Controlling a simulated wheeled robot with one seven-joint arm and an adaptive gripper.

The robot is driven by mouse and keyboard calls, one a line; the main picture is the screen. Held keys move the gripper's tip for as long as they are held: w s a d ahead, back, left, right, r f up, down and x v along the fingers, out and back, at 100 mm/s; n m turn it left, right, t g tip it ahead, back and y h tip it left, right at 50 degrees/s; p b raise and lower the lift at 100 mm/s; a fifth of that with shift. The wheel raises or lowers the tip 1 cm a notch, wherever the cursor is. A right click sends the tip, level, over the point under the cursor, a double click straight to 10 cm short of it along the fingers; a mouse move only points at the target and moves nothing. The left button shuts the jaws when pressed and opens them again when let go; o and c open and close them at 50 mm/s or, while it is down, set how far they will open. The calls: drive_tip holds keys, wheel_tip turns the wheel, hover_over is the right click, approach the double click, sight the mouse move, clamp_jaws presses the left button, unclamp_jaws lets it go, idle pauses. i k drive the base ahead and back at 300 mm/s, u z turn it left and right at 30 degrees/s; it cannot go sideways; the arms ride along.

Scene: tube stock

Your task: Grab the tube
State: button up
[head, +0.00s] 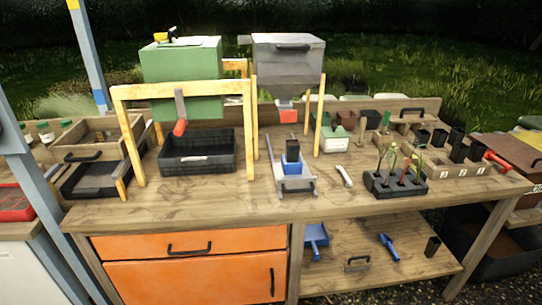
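My gripper does not show in the head view. A dark, square, upright tube (292,150) stands in a blue holder (293,167) on a metal slide below the grey hopper. More black tubes stand at the right of the bench, among them one tube (457,137) and another tube (475,149) close by. The frame does not tell which of these the task means.
The wooden bench (225,208) is bare along its front. A black crate (198,165) sits under a wooden frame with a green bin (181,70). The grey hopper (289,65) overhangs the slide. A black tray (396,187) of seedlings stands right of centre.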

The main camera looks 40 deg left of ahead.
sight(292, 147)
drive_tip(key=u, duration=1.5)
